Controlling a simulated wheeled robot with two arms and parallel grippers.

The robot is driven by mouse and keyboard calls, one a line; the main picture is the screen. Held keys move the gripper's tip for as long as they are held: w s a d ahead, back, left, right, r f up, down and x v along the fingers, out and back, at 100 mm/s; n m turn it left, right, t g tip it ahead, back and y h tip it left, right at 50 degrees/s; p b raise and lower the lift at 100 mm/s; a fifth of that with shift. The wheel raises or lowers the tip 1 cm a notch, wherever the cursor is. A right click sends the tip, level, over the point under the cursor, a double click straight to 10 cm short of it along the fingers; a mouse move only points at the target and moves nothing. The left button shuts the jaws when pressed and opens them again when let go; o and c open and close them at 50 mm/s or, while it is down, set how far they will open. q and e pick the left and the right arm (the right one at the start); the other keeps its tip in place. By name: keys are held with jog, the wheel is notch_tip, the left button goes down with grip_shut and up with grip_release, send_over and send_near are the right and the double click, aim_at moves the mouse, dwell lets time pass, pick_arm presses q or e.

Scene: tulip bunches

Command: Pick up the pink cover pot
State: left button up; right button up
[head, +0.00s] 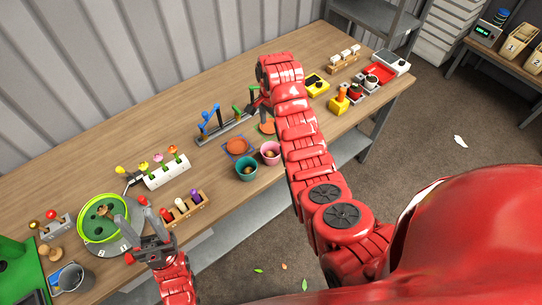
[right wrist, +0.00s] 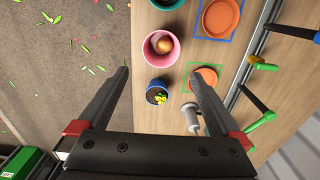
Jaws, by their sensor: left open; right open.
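The pink cover pot (head: 270,152) stands upright near the front edge of the wooden table, beside a teal pot (head: 246,168). In the right wrist view the pink pot (right wrist: 153,56) holds a round brown thing. My right gripper (right wrist: 159,76) is open and empty above the table, its fingertips on either side of the space just short of the pink pot. In the head view my right arm largely hides this gripper. My left gripper (head: 155,208) is open, beside the green bowl at the left, away from the pink pot.
A small dark blue pot (right wrist: 157,98) with a yellow plant stands close to the pink pot. Orange saucers (right wrist: 220,16) lie on outlined squares behind. A rack with blue and green handles (head: 222,130) is farther back. A bulb holder (head: 180,208) stands near my left gripper.

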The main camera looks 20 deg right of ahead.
jog(key=b, duration=0.8)
send_over(271, 154)
notch_tip(271, 154, down, 10)
jog(key=shift+d+r, duration=0.1)
jog(key=shift+r, duration=0.05)
jog(key=shift+f+p, duration=0.6)
jog(key=shift+p, duration=0.4)
jog(key=shift+s+f, duration=0.1)
jog(key=shift+f, duration=0.35)
jog(key=shift+f+p, duration=0.55)
jog(key=shift+p, duration=0.25)
notch_tip(271, 154, down, 2)
jog(key=shift+p, duration=0.4)
jog(key=shift+f, duration=1.05)
jog(key=c, duration=1.2)
